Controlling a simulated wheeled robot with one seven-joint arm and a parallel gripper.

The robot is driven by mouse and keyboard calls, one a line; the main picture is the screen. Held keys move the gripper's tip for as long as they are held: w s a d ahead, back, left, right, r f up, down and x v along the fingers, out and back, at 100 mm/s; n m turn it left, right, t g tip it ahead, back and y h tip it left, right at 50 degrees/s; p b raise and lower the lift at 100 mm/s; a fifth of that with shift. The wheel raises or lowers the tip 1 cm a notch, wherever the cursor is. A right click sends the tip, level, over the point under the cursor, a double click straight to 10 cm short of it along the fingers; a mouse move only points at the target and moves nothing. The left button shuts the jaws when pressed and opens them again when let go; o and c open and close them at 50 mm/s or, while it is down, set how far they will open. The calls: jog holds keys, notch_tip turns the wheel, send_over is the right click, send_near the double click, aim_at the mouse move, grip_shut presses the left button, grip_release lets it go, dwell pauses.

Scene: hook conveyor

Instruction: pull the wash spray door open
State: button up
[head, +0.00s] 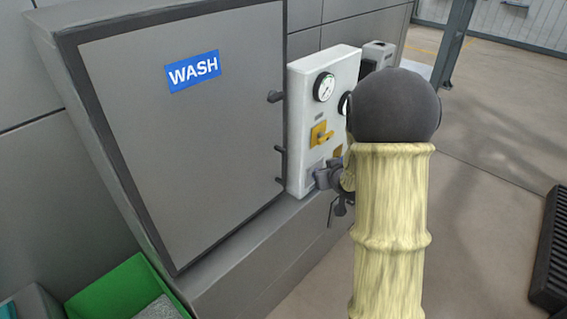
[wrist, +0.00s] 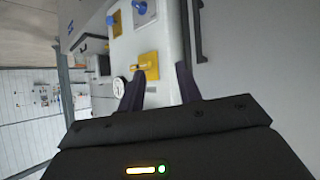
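The wash spray door (head: 185,150) is a large grey panel with a dark frame and a blue WASH label (head: 193,71). It looks closed. A dark bar handle (head: 280,165) stands on its right edge. In the wrist view the handle (wrist: 197,30) shows at the top, just beyond and right of the right finger, with the grey door to its right. My gripper (wrist: 157,80) is open, with nothing between its fingers. In the head view my gripper (head: 326,178) is right of the handle, in front of the control box's lower part, partly hidden by my arm.
A white control box (head: 308,112) with gauges and a yellow switch (head: 320,134) is right of the door; my arm hides part of it. A grey ledge (head: 250,250) runs below the door. A green bin (head: 112,290) stands at lower left. Floor right of my arm is mostly clear.

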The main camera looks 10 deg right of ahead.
jog(key=w+d+f+n+t+y+b, duration=0.1)
jog(key=w+f+n+t+y+b, duration=0.2)
jog(key=f+n+y, duration=0.3)
notch_tip(320, 180, down, 2)
jog(key=w+y, duration=0.1)
jog(key=y, duration=0.4)
jog(key=shift+f, duration=0.1)
jog(key=p+x, duration=0.5)
jog(key=x, duration=1.2)
jog(key=shift+w, duration=0.2)
grip_shut()
